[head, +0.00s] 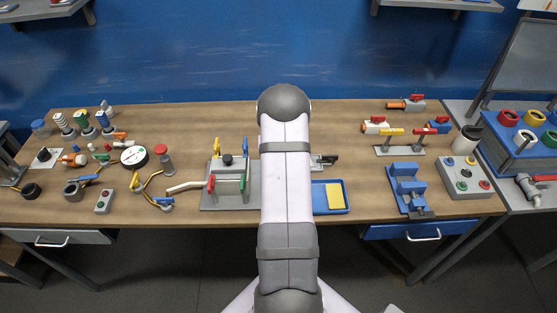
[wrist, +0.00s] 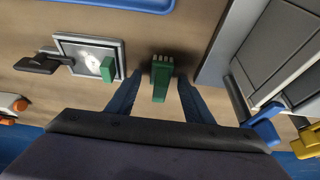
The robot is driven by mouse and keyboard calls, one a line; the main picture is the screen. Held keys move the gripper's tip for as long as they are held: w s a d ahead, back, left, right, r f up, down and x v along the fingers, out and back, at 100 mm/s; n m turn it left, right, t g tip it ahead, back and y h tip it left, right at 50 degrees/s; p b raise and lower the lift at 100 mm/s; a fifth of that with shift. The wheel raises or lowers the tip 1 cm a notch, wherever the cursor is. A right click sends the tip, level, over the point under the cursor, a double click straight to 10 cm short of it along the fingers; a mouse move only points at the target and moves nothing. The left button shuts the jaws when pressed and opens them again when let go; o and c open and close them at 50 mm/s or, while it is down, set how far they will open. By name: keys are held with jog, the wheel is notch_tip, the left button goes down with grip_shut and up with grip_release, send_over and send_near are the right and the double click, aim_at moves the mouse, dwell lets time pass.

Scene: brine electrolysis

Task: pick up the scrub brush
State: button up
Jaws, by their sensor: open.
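In the wrist view the scrub brush (wrist: 159,84), a green block with pale bristle tufts at one end, is on the wooden table. My gripper (wrist: 160,76) is open, with its two dark blue fingers on either side of the brush. Gaps show between the brush and both fingers. I cannot tell how far the fingertips are above the table. In the head view my own arm hides the brush and the gripper.
A grey framed plate (wrist: 118,46) with a dark handle and a small green block is left of the brush in the wrist view. A grey fixture (wrist: 213,68) with blue and yellow levers stands close on the right. A blue tray (head: 321,209) holds a yellow sponge (head: 335,196).

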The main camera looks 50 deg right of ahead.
jog(key=c, duration=1.1)
jog(key=shift+c, duration=0.2)
jog(key=shift+r, duration=0.15)
notch_tip(320, 180, up, 10)
jog(key=b, duration=0.3)
jog(key=shift+b, duration=0.35)
